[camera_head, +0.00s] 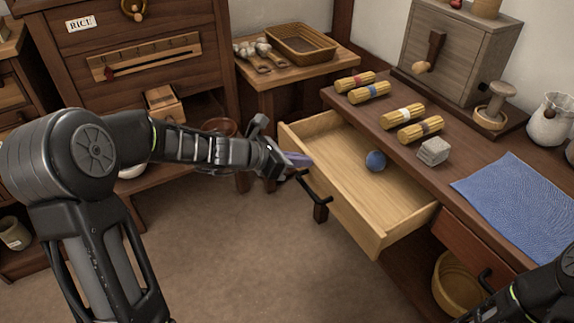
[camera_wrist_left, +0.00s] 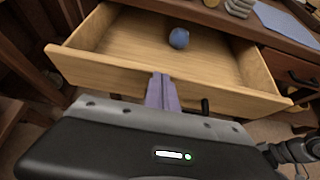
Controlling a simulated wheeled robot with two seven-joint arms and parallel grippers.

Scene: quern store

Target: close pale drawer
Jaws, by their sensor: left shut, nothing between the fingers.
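The pale drawer (camera_head: 345,208) is pulled well out of the dark wooden bench, with its light wood interior open to view. A blue ball (camera_head: 376,161) lies inside it; the ball also shows in the wrist view (camera_wrist_left: 179,38). The drawer's black bar handle (camera_head: 312,188) is on its front. My left gripper (camera_head: 299,160) is shut and empty, in front of the drawer's left part. In the left wrist view its purple-grey fingers (camera_wrist_left: 162,92) overlap the drawer front; whether they touch is unclear. Part of my right arm shows at the lower right, without its gripper.
On the bench (camera_head: 455,165) are several straw bundles (camera_head: 410,114), a grey stone block (camera_head: 433,151) and a blue cloth (camera_head: 518,195). A closed reddish drawer (camera_head: 478,240) is right of the open one. A small table (camera_head: 297,70) stands behind. Floor (camera_head: 255,255) before the drawer is clear.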

